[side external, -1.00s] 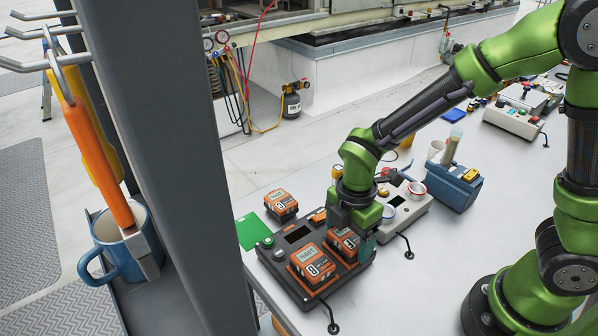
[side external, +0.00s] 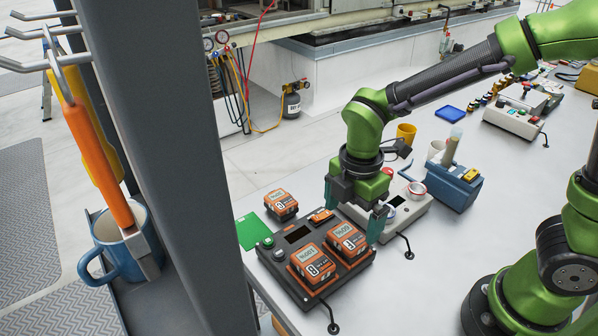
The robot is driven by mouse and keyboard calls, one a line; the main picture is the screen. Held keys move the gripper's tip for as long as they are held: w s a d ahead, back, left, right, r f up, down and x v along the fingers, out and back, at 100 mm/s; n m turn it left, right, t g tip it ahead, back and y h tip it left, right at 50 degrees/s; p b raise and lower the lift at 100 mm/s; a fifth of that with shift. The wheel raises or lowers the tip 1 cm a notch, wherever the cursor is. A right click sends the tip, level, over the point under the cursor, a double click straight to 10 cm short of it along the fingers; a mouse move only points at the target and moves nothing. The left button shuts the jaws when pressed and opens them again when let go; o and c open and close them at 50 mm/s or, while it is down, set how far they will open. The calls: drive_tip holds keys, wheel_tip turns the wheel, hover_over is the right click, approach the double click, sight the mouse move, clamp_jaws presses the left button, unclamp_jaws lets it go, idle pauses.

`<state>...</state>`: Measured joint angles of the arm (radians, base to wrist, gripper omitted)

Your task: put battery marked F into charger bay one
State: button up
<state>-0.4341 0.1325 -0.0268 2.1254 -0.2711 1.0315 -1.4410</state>
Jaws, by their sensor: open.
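The dark charger (side external: 292,235) stands on the white bench. Two orange-and-grey batteries with label screens sit upright on it: one at its front (side external: 313,264) and one to the right of that (side external: 346,241). A third battery (side external: 281,206) stands behind the charger's left part, by a green card. The letters on the labels are too small to read. My gripper (side external: 357,211) is open and empty, just above and behind the right battery, apart from it. A dark rectangular recess (side external: 298,234) and an orange piece (side external: 321,216) lie at the charger's back; bay numbers are unreadable.
A green card (side external: 251,231) lies left of the charger. A grey device (side external: 408,215) with tape rolls is just right of my gripper; a blue box (side external: 455,187) stands beyond. A grey post (side external: 175,150) fills the left foreground.

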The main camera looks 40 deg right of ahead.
sight(349, 235)
drive_tip(key=s+d+r+m+t+y, duration=0.1)
drive_tip(key=s+d+r+m+t, duration=0.2)
drive_tip(key=m, duration=0.8)
drive_tip(key=s+d+r+m+t+y, duration=0.1)
drive_tip(key=s+d+r+m+t, duration=0.2)
drive_tip(key=d+r+m, duration=0.3)
wheel_tip(349, 235, up, 4)
drive_tip(key=m+t, duration=0.1)
drive_tip(key=m, duration=0.4)
drive_tip(key=shift+s+d, duration=0.15)
drive_tip(key=shift+d, duration=0.2)
